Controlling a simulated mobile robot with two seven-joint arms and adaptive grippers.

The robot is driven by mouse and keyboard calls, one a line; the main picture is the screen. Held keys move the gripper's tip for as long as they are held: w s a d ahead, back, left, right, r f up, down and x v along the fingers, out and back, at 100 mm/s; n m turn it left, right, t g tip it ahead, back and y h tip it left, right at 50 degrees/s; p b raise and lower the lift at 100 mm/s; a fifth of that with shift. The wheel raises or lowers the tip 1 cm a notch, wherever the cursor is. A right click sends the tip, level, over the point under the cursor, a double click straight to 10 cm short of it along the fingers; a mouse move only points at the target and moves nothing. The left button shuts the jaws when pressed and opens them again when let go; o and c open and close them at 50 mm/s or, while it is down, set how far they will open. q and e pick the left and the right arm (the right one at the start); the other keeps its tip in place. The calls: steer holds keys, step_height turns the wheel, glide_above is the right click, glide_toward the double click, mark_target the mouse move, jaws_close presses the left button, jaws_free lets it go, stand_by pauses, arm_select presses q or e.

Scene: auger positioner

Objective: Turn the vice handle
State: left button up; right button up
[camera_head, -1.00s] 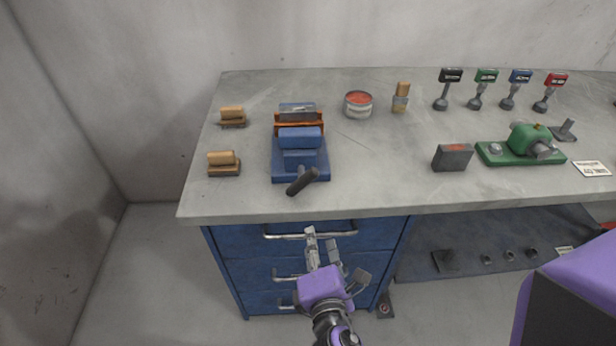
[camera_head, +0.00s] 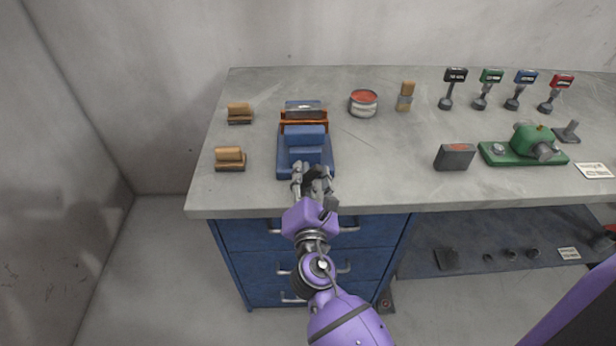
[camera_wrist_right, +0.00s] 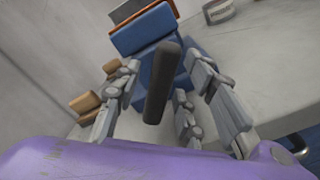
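The blue vice (camera_head: 303,148) with orange jaws stands on the grey workbench, left of its middle. Its dark handle (camera_wrist_right: 162,82) shows in the right wrist view as a tilted bar between the fingers; in the head view my gripper mostly hides it. My right gripper (camera_head: 313,176) is at the front of the vice, over the bench's front edge. It is open, with its fingers spread on both sides of the handle and a gap visible in the right wrist view (camera_wrist_right: 165,90). My left gripper is not in view.
Two wooden brushes, a near one (camera_head: 230,158) and a far one (camera_head: 239,113), lie left of the vice. A round tin (camera_head: 363,103) stands behind right. A grey box (camera_head: 454,157) and a green machine (camera_head: 523,146) are farther right. Blue drawers (camera_head: 245,262) are below the bench.

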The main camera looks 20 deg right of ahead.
jaws_close()
steer(key=shift+f+m, duration=0.2)
steer(key=shift+m, duration=0.3)
steer(key=shift+r+m+b, duration=0.1)
steer(key=shift+m+b, duration=0.25)
steer(key=shift+m, duration=0.05)
jaws_free()
steer(key=shift+s, duration=0.1)
